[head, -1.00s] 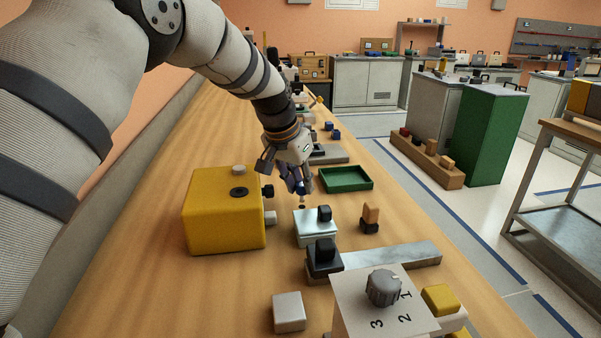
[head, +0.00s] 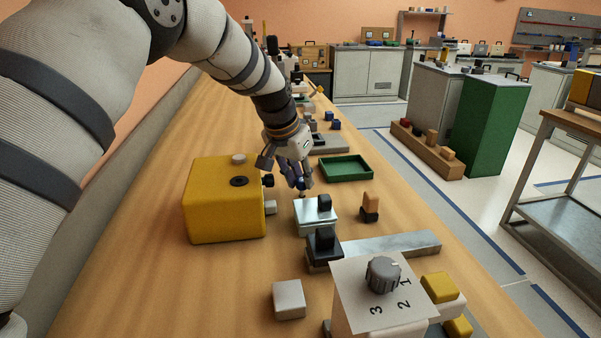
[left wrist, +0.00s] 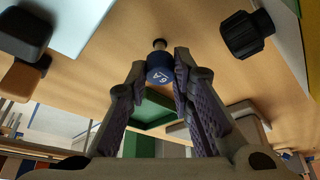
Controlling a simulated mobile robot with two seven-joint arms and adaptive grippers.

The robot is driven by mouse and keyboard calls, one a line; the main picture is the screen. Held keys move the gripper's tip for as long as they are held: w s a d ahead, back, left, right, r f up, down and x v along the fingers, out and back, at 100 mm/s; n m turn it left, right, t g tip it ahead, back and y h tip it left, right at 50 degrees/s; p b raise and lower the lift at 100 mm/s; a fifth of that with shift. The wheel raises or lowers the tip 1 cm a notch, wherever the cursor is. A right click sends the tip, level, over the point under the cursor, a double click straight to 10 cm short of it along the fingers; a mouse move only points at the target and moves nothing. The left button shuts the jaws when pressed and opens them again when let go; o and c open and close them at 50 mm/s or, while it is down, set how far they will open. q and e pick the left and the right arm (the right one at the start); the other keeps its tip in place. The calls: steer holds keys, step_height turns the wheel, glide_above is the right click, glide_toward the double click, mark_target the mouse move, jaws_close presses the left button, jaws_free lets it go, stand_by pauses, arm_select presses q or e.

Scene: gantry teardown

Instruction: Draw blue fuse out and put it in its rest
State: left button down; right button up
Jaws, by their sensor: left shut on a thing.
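The blue fuse (left wrist: 161,75), marked 6A and with a metal pin, is between the fingers of my left gripper (left wrist: 162,78) in the left wrist view. The gripper is shut on it. In the head view my left gripper (head: 301,180) points down at the far left edge of a silver block (head: 313,216) with a black lever. The fuse shows only as a small dark blue piece there. I cannot tell whether its lower end touches the block. My right gripper is not in view.
A yellow box (head: 222,205) with black knobs stands close left of the silver block. A green tray (head: 346,178) lies behind it to the right. An orange-and-black piece (head: 370,206) stands at the right. A numbered dial box (head: 357,305) is in front.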

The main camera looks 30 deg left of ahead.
arm_select(q)
steer(key=shift+f, duration=0.1)
steer(key=shift+f, duration=0.5)
steer(key=c, duration=1.8)
jaws_free()
steer(key=shift+w+f, duration=0.15)
steer(key=shift+f, duration=0.05)
steer(key=o, duration=0.5)
steer(key=shift+r, duration=0.1)
steer(key=shift+c, duration=0.2)
steer(key=shift+r, duration=0.1)
steer(key=v, duration=0.5)
steer(key=w+v, duration=0.1)
steer(key=v, duration=1)
steer(key=shift+w+r+p, duration=0.15)
steer(key=shift+r+p, duration=0.1)
steer(key=shift+p, duration=0.15)
steer(key=shift+d+f, duration=0.1)
steer(key=shift+f, duration=0.05)
